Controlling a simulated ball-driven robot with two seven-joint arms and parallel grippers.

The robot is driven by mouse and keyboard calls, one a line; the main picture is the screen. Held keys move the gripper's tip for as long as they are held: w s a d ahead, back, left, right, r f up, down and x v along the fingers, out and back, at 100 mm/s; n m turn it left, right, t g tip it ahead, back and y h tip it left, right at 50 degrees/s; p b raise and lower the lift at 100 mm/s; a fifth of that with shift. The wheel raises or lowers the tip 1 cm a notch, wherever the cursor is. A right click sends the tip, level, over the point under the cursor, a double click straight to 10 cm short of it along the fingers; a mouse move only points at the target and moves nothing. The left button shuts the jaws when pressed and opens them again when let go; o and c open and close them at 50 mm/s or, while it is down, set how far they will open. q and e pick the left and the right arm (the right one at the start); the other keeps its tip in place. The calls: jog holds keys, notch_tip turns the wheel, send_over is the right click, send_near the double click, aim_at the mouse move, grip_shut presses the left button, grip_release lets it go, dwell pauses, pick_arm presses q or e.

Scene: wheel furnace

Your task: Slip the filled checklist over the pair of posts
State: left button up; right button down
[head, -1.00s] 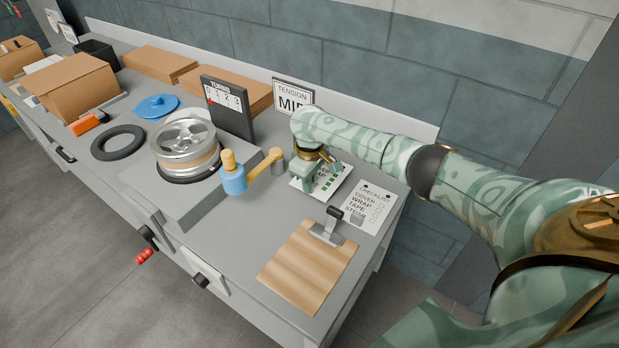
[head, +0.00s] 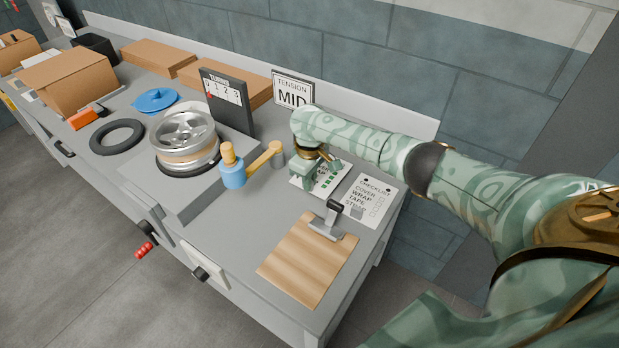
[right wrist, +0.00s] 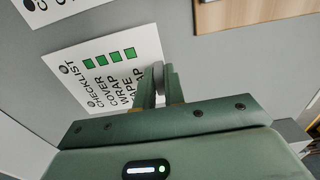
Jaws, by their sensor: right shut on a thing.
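The filled checklist (head: 329,181) is a white card with green squares, on or just above the bench; I cannot tell if it touches. It also shows in the right wrist view (right wrist: 112,72), with two round grey marks beside its heading. My right gripper (head: 312,182) is shut on it at one edge, where a small grey piece (right wrist: 158,76) sits between the fingers. A second checklist (head: 362,206) with empty boxes lies beside it, with two dark round spots at its top. I cannot tell whether these are posts or holes. My left gripper is out of view.
A wooden clipboard (head: 305,262) with a dark-handled clamp (head: 330,217) lies in front. A wheel (head: 186,140) on a grey stand, a blue-and-tan crank (head: 234,172) and a dark number board (head: 228,105) stand to the left. A MID sign (head: 292,90) stands behind.

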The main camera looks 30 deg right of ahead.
jog(key=shift+f, duration=0.8)
jog(key=c, duration=1.4)
grip_release()
jog(key=shift+r, duration=0.1)
notch_tip(320, 180, up, 6)
jog(key=p, duration=0.6)
